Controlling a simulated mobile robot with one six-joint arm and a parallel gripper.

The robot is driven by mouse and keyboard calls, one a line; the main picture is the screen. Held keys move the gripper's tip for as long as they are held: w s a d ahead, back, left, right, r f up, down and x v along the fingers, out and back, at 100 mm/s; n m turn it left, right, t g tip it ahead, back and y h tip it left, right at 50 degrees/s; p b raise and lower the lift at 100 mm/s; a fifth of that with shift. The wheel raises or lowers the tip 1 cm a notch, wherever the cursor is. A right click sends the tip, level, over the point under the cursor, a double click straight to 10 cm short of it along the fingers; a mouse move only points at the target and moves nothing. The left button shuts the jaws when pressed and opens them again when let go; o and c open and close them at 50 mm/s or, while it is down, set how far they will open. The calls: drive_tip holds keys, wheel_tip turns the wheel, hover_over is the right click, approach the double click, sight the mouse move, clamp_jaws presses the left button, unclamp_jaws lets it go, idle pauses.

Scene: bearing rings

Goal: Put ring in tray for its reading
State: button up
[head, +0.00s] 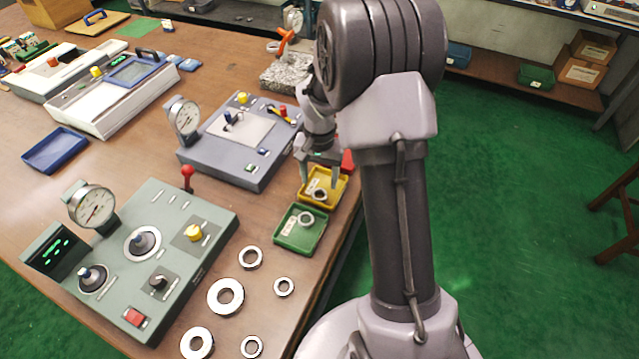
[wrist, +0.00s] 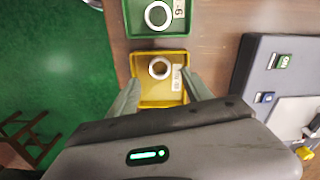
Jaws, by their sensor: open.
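My gripper (head: 317,178) is open over the yellow tray (head: 338,184) at the table's right edge. In the wrist view its two fingers (wrist: 160,97) stand apart at either side of the yellow tray (wrist: 145,92). A steel ring (wrist: 159,58) lies in the yellow tray beside a white label, with nothing between the fingers. The green tray (head: 291,241) next to it holds another ring (head: 306,219) and a label. A red tray (head: 347,160) is partly hidden behind my arm. The grey-green console (head: 165,222) carries a dial gauge (head: 93,207) and a display with green characters (head: 55,248), too small to read.
Several loose rings (head: 226,296) lie on the table in front of the green tray. A grey-blue console (head: 235,165) with a dial gauge (head: 183,117) stands left of the trays. An empty blue tray (head: 54,150) lies further left. A stool (head: 622,205) stands at right.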

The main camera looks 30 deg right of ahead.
drive_tip(key=s+a+r+t+p, duration=0.1)
drive_tip(key=s+a+r, duration=0.15)
drive_tip(key=r, duration=0.45)
drive_tip(key=s+a+r+n+t, duration=0.1)
drive_tip(key=s+a+r, duration=0.15)
drive_tip(key=r, duration=0.45)
drive_tip(key=s+a+r+t+p, duration=0.1)
drive_tip(key=s+a+r, duration=0.15)
drive_tip(key=r, duration=0.35)
drive_tip(key=s+a+r+n+t+y, duration=0.1)
drive_tip(key=s+a+r, duration=0.1)
drive_tip(key=s+a, duration=0.2)
drive_tip(key=s+a+r+n+t+y, duration=0.1)
drive_tip(key=s+a+r, duration=0.2)
drive_tip(key=s, duration=0.7)
drive_tip(key=shift+s+a+r+n+t, duration=0.15)
drive_tip(key=shift+a+r+n+t, duration=0.25)
drive_tip(key=shift+a, duration=0.4)
